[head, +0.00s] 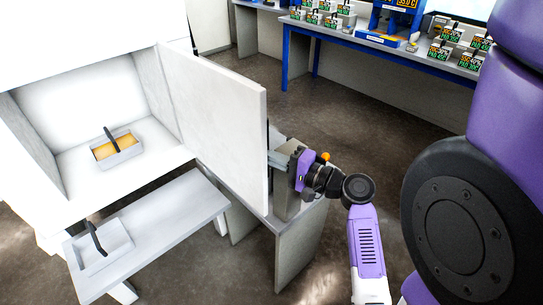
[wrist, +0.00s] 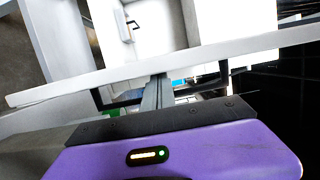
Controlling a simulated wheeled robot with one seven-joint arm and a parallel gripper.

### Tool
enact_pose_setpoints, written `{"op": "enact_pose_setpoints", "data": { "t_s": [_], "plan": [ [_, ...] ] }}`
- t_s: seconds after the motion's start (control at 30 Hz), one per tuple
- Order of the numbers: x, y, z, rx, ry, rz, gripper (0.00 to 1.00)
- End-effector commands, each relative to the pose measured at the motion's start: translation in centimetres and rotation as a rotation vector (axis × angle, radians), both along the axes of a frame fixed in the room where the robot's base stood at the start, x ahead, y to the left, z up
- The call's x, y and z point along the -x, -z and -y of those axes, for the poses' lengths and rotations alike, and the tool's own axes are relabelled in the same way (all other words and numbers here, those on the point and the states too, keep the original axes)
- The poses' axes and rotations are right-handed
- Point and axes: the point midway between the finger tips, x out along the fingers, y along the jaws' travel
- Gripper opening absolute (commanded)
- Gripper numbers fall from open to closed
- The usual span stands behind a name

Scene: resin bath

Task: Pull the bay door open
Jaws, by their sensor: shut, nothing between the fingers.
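The bay door (head: 217,115) is a white panel hinged at the right side of the white bay (head: 95,85). It stands swung well out, and the bay's inside shows. In the wrist view the door (wrist: 200,54) is seen nearly edge-on as a long white bar. A black bar handle (wrist: 122,99) shows on its outer side, partly hidden by my fingers. My gripper (head: 277,158) is at the door's outer side, near its free edge; the fingers also show in the wrist view (wrist: 156,88). They are shut and empty. I cannot tell whether they touch the handle.
A small grey tray with orange contents (head: 117,150) sits inside the bay. Another tray (head: 102,247) lies on the pale bench (head: 170,215) in front. A blue-framed table (head: 385,48) with several labelled boxes is at the back right.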

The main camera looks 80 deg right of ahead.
Motion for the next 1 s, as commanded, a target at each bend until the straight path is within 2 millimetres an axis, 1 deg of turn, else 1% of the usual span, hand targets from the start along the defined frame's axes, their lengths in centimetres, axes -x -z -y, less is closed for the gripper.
{"op": "enact_pose_setpoints", "data": {
  "t_s": [0.17,0.27,0.37,0.5,0.6,0.7,0.83,1.0],
  "plan": [
    [0.0,0.0,0.0,0.000,0.000,0.000,0.00],
    [-0.3,0.1,-0.4,-0.001,-0.002,-0.001,0.00],
    [-1.2,0.1,-2.0,-0.003,-0.007,-0.002,0.00],
    [-3.2,0.1,-5.3,-0.004,-0.010,-0.003,0.00],
    [-4.8,0.0,-7.4,-0.004,-0.009,-0.003,0.00],
    [-6.0,0.0,-8.9,-0.002,-0.006,-0.001,0.00],
    [-6.7,0.0,-10.0,0.000,-0.003,-0.001,0.00],
    [-6.8,0.0,-10.0,0.000,0.000,0.000,0.00]
  ]
}}
